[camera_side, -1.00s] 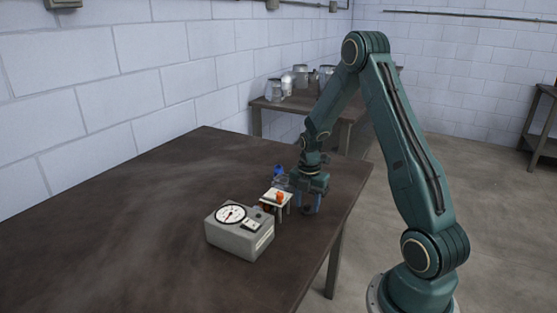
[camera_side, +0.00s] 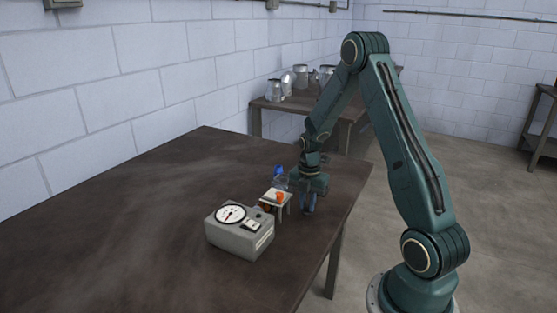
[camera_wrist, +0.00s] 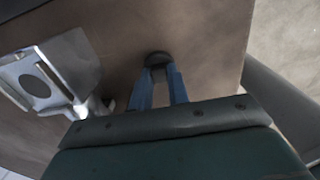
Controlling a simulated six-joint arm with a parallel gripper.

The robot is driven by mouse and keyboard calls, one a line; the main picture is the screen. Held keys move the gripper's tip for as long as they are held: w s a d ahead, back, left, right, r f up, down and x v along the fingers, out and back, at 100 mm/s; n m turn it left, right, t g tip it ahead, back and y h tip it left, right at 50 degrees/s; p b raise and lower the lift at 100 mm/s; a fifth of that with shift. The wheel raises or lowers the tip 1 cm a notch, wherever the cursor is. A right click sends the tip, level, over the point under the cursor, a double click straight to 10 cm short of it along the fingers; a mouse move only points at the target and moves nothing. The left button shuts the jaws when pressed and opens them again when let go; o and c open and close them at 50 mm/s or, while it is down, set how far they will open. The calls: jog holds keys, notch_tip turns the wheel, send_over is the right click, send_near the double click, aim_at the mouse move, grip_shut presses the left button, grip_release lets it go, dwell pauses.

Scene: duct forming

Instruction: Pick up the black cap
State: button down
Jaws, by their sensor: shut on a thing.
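The black cap (camera_wrist: 158,59) is small, dark and round, and shows between the blue fingertips in the wrist view. My gripper (camera_wrist: 160,74) is shut on it, low at the table. In the side view my gripper (camera_side: 308,210) points down near the right edge of the table, just right of the small white stand. The cap is hidden by the fingers in the side view, so I cannot tell there whether it touches the table.
A small white stand (camera_side: 270,193) with an orange piece (camera_side: 280,197) stands left of my gripper. A blue-topped clear item (camera_side: 279,177) is behind it. A grey dial box (camera_side: 240,231) sits in front. The left of the table (camera_side: 120,220) is clear.

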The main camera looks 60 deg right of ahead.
aim_at(307, 205)
jog(key=shift+r, duration=0.1)
notch_tip(307, 205, up, 20)
dwell(0.7)
dwell(0.6)
